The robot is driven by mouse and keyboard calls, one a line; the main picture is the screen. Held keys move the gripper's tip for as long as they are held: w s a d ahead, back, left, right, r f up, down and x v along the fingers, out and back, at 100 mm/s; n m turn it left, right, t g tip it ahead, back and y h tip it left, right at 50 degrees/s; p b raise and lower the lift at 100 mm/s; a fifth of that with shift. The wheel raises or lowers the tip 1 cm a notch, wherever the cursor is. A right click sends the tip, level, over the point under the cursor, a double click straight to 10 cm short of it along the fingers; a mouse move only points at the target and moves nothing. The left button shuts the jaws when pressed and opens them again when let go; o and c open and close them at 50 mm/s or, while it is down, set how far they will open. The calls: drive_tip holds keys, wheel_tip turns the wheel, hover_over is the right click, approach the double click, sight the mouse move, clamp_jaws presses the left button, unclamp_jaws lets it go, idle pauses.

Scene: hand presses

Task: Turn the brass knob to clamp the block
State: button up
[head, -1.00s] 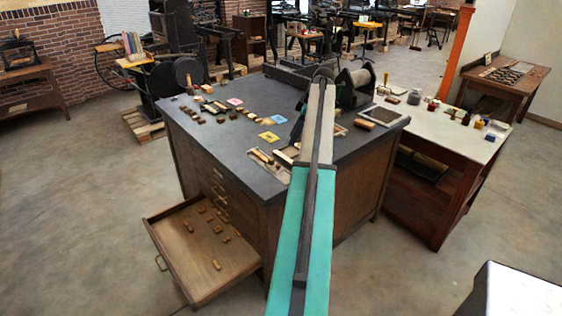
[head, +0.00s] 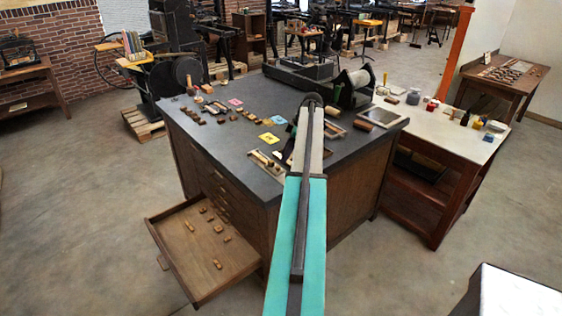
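My arm rises from the bottom middle of the head view and reaches over the dark-topped cabinet (head: 235,135). My gripper is hidden behind the arm; only a dark sliver of the wrist area shows at the arm's left side. A shallow metal tray (head: 277,171) with a pale wooden block (head: 262,158) in it lies near the cabinet's front edge, just left of the arm. I cannot make out a brass knob; it is too small or hidden. Whether my gripper touches anything cannot be seen.
Small wooden blocks (head: 193,112) and coloured cards (head: 269,138) lie on the cabinet top. A black press with a roller (head: 354,84) stands at the back right. A framed plate (head: 379,116) lies at the right edge. An open drawer (head: 182,257) sticks out front left.

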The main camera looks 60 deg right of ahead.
sight(279, 167)
drive_tip(key=shift+p+x, duration=0.9)
drive_tip(key=shift+x, duration=1.85)
